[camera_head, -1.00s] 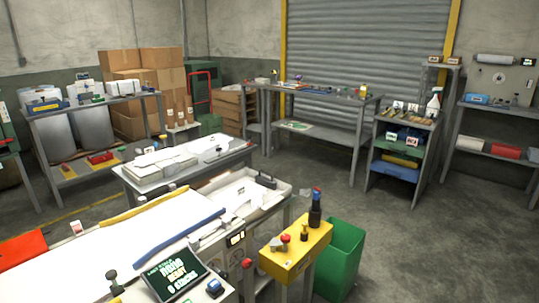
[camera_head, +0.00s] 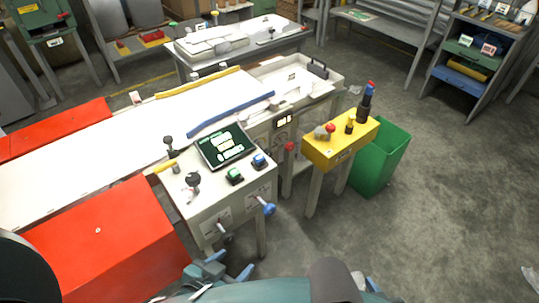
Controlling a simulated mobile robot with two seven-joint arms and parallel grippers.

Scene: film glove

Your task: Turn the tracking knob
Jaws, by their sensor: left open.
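The white control box (camera_head: 232,207) stands at the end of the long white-topped machine. On its front face are a blue knob (camera_head: 269,209) at the right and a grey-white knob (camera_head: 222,228) at the left, each near a label too small to read. I cannot tell which is the tracking knob. My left gripper (camera_head: 228,269) is open and empty, below and in front of the box, apart from both knobs. A small part of my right gripper (camera_head: 373,288) shows at the bottom edge; its fingers are mostly hidden.
The box top holds a dark screen (camera_head: 223,147), green and blue buttons and black-knobbed levers. A yellow control box (camera_head: 340,148) on legs and a green bin (camera_head: 380,160) stand to the right. A red cover (camera_head: 110,245) lies left.

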